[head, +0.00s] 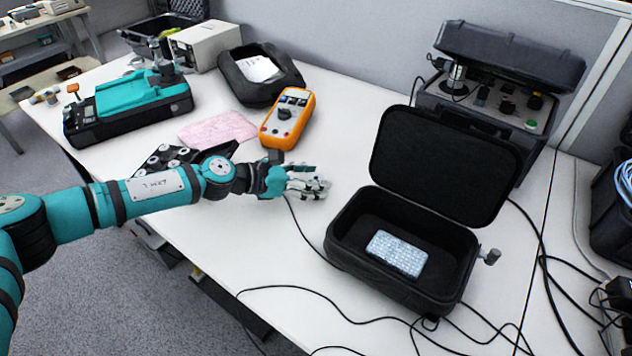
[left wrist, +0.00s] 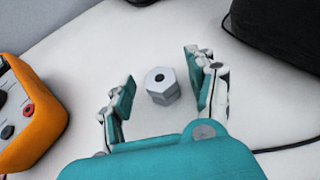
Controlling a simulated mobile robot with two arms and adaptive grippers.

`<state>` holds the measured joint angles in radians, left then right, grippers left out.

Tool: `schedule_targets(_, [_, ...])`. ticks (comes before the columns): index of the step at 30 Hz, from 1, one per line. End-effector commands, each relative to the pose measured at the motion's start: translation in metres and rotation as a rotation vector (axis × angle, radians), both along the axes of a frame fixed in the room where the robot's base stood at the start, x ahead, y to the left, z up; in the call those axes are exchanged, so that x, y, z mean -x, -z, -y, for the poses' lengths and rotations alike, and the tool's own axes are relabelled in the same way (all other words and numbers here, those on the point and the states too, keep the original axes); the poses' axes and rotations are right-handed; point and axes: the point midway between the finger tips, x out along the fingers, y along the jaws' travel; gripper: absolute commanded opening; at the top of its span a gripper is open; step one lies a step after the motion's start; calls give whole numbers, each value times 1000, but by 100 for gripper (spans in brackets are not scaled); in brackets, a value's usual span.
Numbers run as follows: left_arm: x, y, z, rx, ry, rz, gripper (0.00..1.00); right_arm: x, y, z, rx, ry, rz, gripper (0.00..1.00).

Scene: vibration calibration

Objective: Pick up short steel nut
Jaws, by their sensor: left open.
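My left gripper (left wrist: 160,82) is open, with one finger on each side of the nut and a visible gap to both. In the head view my left gripper (head: 308,182) is low over the table, between the orange meter and the open black case. I cannot make out the nut there among the fingers. My right gripper is in neither view.
The open black case (head: 345,245) holds a pale blue-white block (head: 397,254). The orange meter (head: 287,119), a pink cloth (head: 217,127) and a teal device (head: 128,107) are farther left. Black cables cross the front.

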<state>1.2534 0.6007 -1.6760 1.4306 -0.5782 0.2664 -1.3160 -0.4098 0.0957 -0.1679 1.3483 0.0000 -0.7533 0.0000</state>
Motion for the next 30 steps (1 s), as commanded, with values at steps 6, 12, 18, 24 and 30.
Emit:
schedule_targets(6, [0, 0, 0, 0, 0, 0, 34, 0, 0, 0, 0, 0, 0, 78])
schedule_targets(12, [0, 0, 0, 0, 0, 0, 8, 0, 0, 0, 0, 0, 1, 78])
schedule_targets(18, [0, -1, 0, 1, 0, 2, 0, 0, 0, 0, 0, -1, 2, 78])
schedule_targets(24, [0, -2, 0, 1, 0, 2, 0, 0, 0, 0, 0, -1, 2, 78])
schedule_targets(30, [0, -14, 0, 0, 2, 4, 0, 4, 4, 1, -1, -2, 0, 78])
